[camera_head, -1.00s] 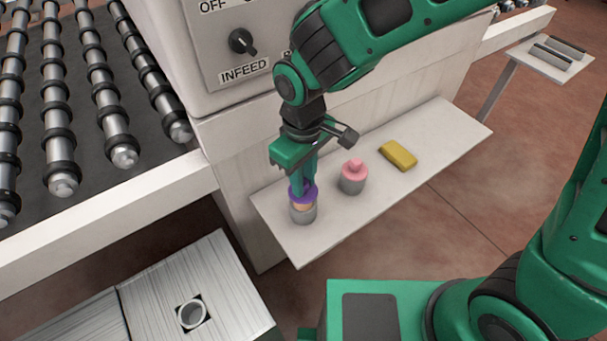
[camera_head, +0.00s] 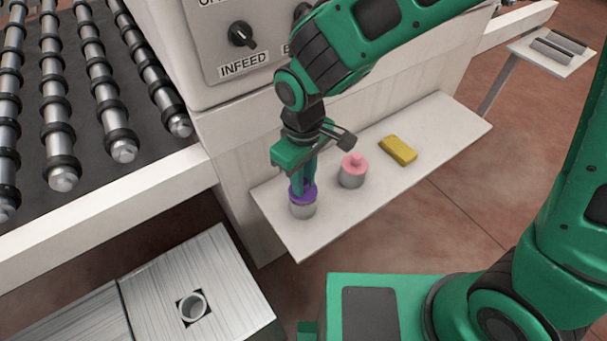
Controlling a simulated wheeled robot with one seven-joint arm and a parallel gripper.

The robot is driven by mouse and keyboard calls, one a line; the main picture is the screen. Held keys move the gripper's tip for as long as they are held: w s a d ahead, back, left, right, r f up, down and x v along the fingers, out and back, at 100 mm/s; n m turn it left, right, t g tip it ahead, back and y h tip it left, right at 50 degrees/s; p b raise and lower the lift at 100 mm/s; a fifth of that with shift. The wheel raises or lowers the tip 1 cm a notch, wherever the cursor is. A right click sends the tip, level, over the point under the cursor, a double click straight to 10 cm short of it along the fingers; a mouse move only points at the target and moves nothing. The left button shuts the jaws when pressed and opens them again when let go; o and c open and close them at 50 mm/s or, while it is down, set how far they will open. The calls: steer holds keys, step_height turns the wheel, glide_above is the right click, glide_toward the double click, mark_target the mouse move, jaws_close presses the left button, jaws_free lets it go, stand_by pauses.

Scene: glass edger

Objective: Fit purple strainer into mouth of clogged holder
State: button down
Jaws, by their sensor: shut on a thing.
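The purple strainer (camera_head: 303,196) sits at the top of a grey cylindrical holder (camera_head: 303,211) at the left end of the white shelf. My gripper (camera_head: 305,186) points down from above and is shut on the strainer. The strainer's purple rim rests at or very close to the holder's mouth; how deep it sits is hidden. The holder stands upright. A second grey holder (camera_head: 351,181) with a pink top (camera_head: 353,166) stands to the right on the same shelf. I cannot tell from this view which holder is clogged.
A yellow block (camera_head: 398,150) lies further right on the white shelf (camera_head: 440,135). The machine's panel with an INFEED knob (camera_head: 242,35) rises behind. A metal box top with a round hole (camera_head: 193,308) is at the lower left. The shelf's front strip is clear.

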steer(key=shift+f, duration=0.85)
steer(key=c, duration=1.5)
jaws_free()
steer(key=shift+r, duration=0.1)
step_height(320, 180, up, 10)
steer(key=shift+r, duration=0.25)
steer(key=shift+w, duration=0.1)
